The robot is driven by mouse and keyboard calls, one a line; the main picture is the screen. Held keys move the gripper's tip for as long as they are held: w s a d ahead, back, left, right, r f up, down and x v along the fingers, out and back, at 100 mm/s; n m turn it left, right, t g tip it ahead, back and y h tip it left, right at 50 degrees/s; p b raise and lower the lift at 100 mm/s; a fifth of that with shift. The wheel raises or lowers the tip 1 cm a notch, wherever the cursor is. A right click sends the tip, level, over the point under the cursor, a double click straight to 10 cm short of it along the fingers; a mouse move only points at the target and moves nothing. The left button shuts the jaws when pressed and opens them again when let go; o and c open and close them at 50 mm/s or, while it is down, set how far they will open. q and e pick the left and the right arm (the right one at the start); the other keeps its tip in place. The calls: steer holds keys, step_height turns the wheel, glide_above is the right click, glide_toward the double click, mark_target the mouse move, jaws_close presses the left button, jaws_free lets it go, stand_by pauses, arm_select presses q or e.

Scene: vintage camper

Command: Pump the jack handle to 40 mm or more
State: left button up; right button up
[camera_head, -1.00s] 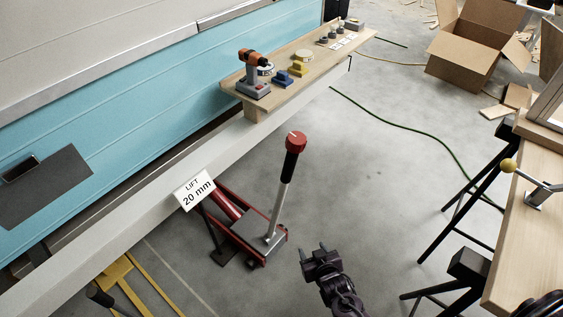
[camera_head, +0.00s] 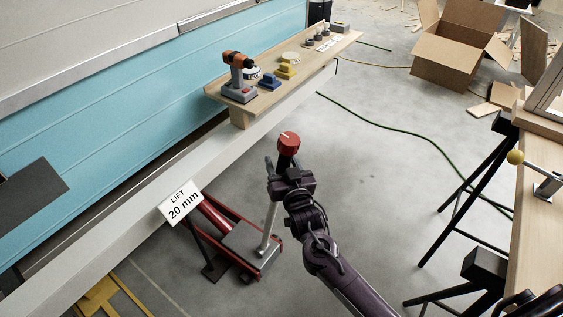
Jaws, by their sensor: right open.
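The red floor jack (camera_head: 245,240) stands on the concrete floor beside the pale camper rail. Its handle (camera_head: 269,228) rises steeply, with a black grip and a red knob (camera_head: 288,143) on top. A white sign (camera_head: 181,203) on the rail reads "LIFT 20 mm". My right gripper (camera_head: 285,163) is at the black grip just below the red knob. Its jaws are open and appear to be on either side of the grip, which they partly hide; contact cannot be told. My left gripper is not in view.
A wooden shelf (camera_head: 325,57) on the camper side carries an orange-and-grey drill (camera_head: 237,78) and small items. A workbench (camera_head: 540,230) with black trestle legs stands at right. An open cardboard box (camera_head: 455,62) and a green cable (camera_head: 400,135) lie on the floor.

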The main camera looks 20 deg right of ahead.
steer(key=shift+w, duration=0.35)
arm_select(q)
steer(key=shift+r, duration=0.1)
